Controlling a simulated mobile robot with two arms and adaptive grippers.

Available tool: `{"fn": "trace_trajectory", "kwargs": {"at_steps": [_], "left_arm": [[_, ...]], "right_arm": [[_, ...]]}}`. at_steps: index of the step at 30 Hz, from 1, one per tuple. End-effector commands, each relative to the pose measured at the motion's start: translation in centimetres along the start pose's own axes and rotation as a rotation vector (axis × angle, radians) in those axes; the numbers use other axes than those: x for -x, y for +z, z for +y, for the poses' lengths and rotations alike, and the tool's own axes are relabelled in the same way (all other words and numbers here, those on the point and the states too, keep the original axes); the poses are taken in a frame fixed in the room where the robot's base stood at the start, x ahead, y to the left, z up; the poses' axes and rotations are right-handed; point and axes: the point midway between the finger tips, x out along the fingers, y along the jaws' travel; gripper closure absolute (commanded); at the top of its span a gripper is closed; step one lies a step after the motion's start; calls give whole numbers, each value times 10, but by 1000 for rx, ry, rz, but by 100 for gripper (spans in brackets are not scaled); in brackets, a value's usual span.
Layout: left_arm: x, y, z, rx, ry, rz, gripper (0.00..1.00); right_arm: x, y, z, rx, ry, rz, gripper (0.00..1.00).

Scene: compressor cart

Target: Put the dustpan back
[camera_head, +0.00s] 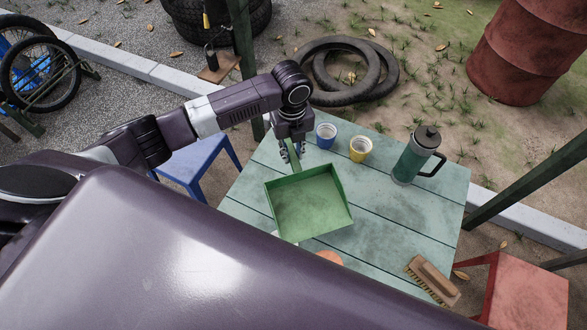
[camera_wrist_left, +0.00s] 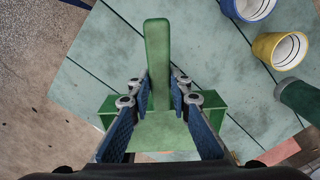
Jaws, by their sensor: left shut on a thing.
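The green dustpan (camera_head: 310,203) is over the left part of the pale green plank table (camera_head: 408,238), its open pan facing up. I cannot tell whether it touches the table top. My left gripper (camera_head: 292,152) is at its handle, on the far side of the pan. In the left wrist view the dustpan handle (camera_wrist_left: 157,50) stands between the blue finger pads of my left gripper (camera_wrist_left: 160,92), which is shut on it. The pan itself is partly hidden there by the fingers and wrist. My right gripper is not in view.
A blue-and-white cup (camera_head: 326,135), a yellow cup (camera_head: 360,149) and a green flask (camera_head: 414,157) stand behind the pan. A brush (camera_head: 432,281) lies at the table's near right. An orange round thing (camera_head: 329,258) is partly hidden. A red stool (camera_head: 527,298) and blue stool (camera_head: 196,165) flank the table.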

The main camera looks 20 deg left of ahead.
Motion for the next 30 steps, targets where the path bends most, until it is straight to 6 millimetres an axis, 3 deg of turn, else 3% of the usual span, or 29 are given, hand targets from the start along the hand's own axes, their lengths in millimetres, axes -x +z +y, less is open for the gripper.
{"fn": "trace_trajectory", "kwargs": {"at_steps": [3, 10, 16, 29, 30], "left_arm": [[-24, -1, 0, 1, 2, 2, 100], [-45, -1, 0, 0, 0, 2, 100], [-74, 0, 0, 1, 1, 1, 100], [-82, 0, 0, 0, -1, 0, 100], [-82, 0, 0, 0, 0, 0, 80]], "right_arm": [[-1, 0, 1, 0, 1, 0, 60], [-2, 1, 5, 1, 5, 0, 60], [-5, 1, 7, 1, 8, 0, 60], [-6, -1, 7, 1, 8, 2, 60], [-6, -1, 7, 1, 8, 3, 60]]}}
